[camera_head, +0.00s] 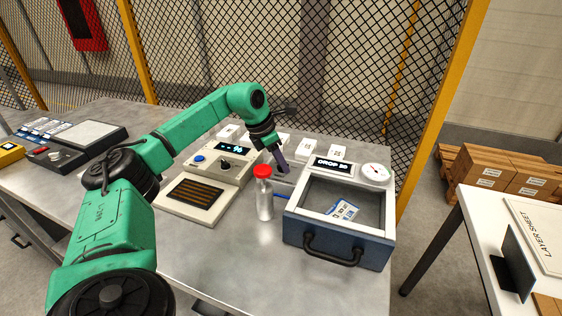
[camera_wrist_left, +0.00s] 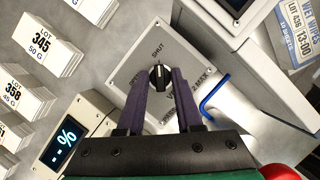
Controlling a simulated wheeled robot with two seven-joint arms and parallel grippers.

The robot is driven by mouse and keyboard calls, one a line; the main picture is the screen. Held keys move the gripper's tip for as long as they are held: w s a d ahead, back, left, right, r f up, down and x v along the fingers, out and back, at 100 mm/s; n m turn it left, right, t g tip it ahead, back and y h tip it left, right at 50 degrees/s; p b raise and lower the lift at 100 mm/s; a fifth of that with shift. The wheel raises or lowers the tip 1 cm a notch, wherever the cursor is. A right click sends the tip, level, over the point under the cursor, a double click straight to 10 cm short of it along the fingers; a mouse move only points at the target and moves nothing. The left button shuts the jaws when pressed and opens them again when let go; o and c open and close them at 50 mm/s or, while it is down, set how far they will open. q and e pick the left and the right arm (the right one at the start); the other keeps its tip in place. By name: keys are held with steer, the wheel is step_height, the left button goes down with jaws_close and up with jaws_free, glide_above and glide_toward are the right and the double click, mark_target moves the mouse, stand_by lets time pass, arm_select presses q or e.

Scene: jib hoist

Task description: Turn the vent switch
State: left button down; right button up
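The vent switch is a black knob (camera_wrist_left: 160,77) on a pale square plate (camera_wrist_left: 122,73) in the left wrist view. The word SHUT is printed above the knob, and a small pale mark on the knob appears to face it. Lettering below is partly hidden by my fingers. My left gripper (camera_wrist_left: 161,82) is open, with its two purple fingers on either side of the knob and a gap showing between them. I cannot tell whether either finger touches it. In the head view my left gripper (camera_head: 281,166) points down behind the red-capped bottle (camera_head: 264,195), and the knob is hidden. My right gripper is not in view.
A drawer-like box (camera_head: 338,245) with a dial and a display stands right of the bottle. A grey control unit (camera_head: 207,182) stands to the left. White lot boxes (camera_wrist_left: 27,97) lie behind. A blue hooked rod (camera_wrist_left: 214,92) is close to the plate.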

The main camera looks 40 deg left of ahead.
arm_select(q)
steer(key=shift+r+n, duration=0.1)
steer(key=shift+n, duration=0.2)
steer(key=n+p, duration=0.1)
steer(key=n+y+p, duration=0.1)
steer(key=n, duration=0.1)
steer(key=shift+d+r+n+t+y, duration=0.1)
steer(key=shift+n+t+y, duration=0.2)
steer(key=n+y+p, duration=0.1)
steer(key=n, duration=0.3)
steer(key=shift+d+y, duration=0.15)
steer(key=shift+y, duration=0.25)
steer(key=n+y, duration=0.1)
steer(key=n, duration=0.2)
steer(key=n+g+p, duration=0.1)
steer(key=n, duration=0.1)
steer(key=shift+w+d+n+y, duration=0.1)
steer(key=shift+w+n+y, duration=0.05)
steer(key=shift+n+y, duration=0.25)
steer(key=shift+n+g+y+p, duration=0.4)
steer(key=shift+n+g, duration=0.4)
steer(key=shift+n, duration=1.2)
steer(key=c, duration=0.6)
jaws_free()
